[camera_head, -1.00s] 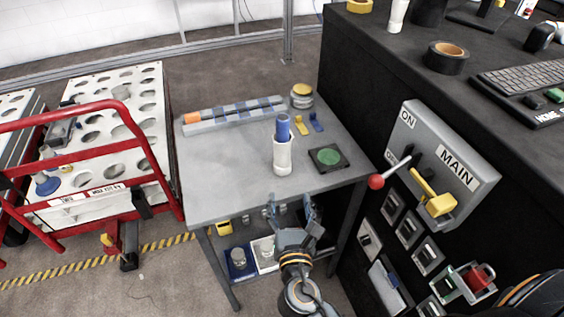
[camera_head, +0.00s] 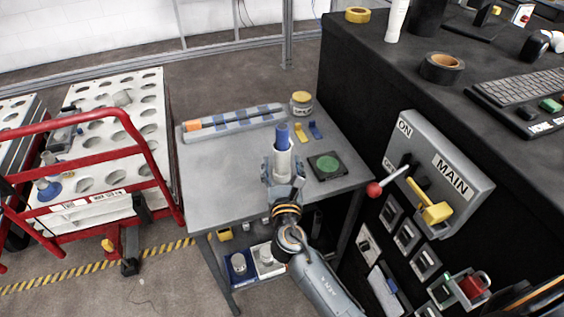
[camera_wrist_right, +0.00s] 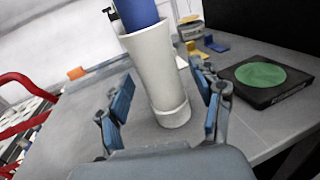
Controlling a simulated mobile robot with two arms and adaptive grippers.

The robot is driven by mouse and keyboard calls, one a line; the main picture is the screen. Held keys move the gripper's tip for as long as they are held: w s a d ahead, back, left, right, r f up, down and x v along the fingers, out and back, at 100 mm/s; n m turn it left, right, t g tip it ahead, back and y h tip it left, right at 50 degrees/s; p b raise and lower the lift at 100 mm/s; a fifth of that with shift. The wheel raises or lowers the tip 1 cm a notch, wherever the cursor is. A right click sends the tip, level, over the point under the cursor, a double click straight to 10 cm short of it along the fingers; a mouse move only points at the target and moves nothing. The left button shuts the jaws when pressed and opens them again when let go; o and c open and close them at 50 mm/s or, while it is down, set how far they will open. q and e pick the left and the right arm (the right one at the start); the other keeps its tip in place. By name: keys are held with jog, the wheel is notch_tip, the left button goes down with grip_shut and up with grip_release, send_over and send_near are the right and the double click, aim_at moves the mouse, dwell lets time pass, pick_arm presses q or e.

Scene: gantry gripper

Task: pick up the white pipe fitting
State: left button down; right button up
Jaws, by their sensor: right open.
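The white pipe fitting (camera_head: 283,163) stands upright on the grey table (camera_head: 225,170), with a blue cylinder (camera_head: 283,136) sticking out of its top. My right gripper (camera_head: 283,166) is at the fitting, its fingers on either side. In the right wrist view the fitting (camera_wrist_right: 157,75) stands between the two open blue-padded fingers (camera_wrist_right: 165,105), with a visible gap to each pad. The fitting's lower part is partly hidden by the gripper in the head view. My left gripper is not in view.
A black block with a green disc (camera_head: 325,165) lies right of the fitting. Behind are yellow and blue clips (camera_head: 300,133), a jar (camera_head: 301,102) and a long grey holder (camera_head: 235,122). A switch box with a red-knobbed lever (camera_head: 374,189) stands at the right.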

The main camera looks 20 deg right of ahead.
jog(key=shift+x, duration=0.85)
jog(key=c, duration=1.2)
jog(key=shift+c, duration=0.4)
